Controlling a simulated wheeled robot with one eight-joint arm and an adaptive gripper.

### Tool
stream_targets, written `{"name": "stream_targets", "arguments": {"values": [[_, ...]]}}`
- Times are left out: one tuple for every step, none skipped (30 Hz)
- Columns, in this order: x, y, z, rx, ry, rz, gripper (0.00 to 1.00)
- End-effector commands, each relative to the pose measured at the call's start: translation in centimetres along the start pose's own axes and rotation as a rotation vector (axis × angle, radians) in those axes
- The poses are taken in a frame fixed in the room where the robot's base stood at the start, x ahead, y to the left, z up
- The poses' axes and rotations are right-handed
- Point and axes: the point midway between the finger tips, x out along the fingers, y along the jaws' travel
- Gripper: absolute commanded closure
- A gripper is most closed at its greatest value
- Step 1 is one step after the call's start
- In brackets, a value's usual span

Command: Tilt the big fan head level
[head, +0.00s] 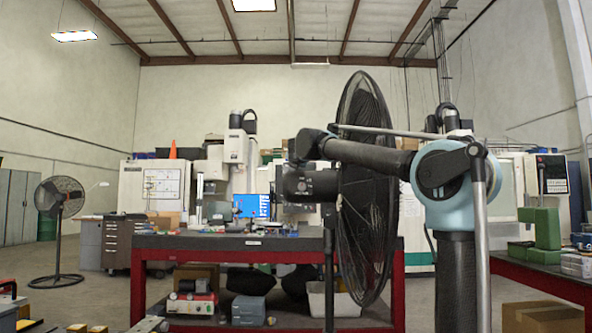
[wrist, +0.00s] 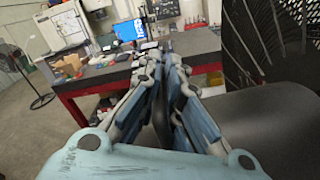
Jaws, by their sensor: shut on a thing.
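The big fan head (head: 368,200) is a round black wire cage, seen nearly edge-on at centre right in the head view. Its top leans slightly left of its bottom. Its dark motor housing (head: 308,186) sticks out to the left, above a thin dark pole (head: 329,265). In the wrist view the cage (wrist: 275,40) fills the upper right, with the dark housing (wrist: 245,120) below it. My gripper (wrist: 172,58) has its fingers close together, shut on a dark part beside the housing. The exact contact is hidden, and the fingertips cannot be made out in the head view.
A red-framed workbench (head: 230,243) with small items stands behind the fan. A smaller pedestal fan (head: 60,198) stands at the far left. Another red bench (head: 535,275) with a green press is at the right. Open floor lies at the left.

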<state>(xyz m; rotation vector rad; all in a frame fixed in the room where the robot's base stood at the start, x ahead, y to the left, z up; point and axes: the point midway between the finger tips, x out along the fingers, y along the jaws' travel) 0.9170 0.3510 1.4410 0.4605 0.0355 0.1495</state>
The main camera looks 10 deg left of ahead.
Motion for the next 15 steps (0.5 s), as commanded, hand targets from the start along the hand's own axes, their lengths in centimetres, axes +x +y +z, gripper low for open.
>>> {"name": "stream_targets", "arguments": {"values": [[0.02,-0.31,0.12,-0.002,-0.003,-0.006,1.0],[0.01,-0.3,0.12,-0.002,-0.003,-0.006,1.0],[0.01,-0.29,0.1,-0.002,-0.003,-0.006,1.0],[0.01,-0.29,0.1,-0.002,-0.003,-0.007,1.0],[0.01,-0.29,0.09,-0.002,-0.003,-0.006,1.0],[0.0,-0.28,0.08,-0.002,-0.003,-0.006,0.92],[0.0,-0.28,0.07,-0.002,-0.003,-0.006,0.85],[-0.01,-0.27,0.06,-0.002,-0.003,-0.006,0.79],[-0.01,-0.27,0.05,-0.002,-0.003,-0.006,0.75],[-0.01,-0.26,0.04,-0.002,-0.003,-0.006,0.75],[-0.02,-0.26,0.04,-0.001,-0.003,-0.006,0.75],[-0.06,-0.25,0.03,-0.001,-0.003,-0.006,0.75],[-0.12,-0.25,0.02,-0.001,-0.003,-0.006,0.75],[-0.23,-0.25,0.02,-0.001,-0.003,-0.006,0.75],[-0.44,-0.24,0.01,-0.001,-0.002,-0.006,0.74]]}}
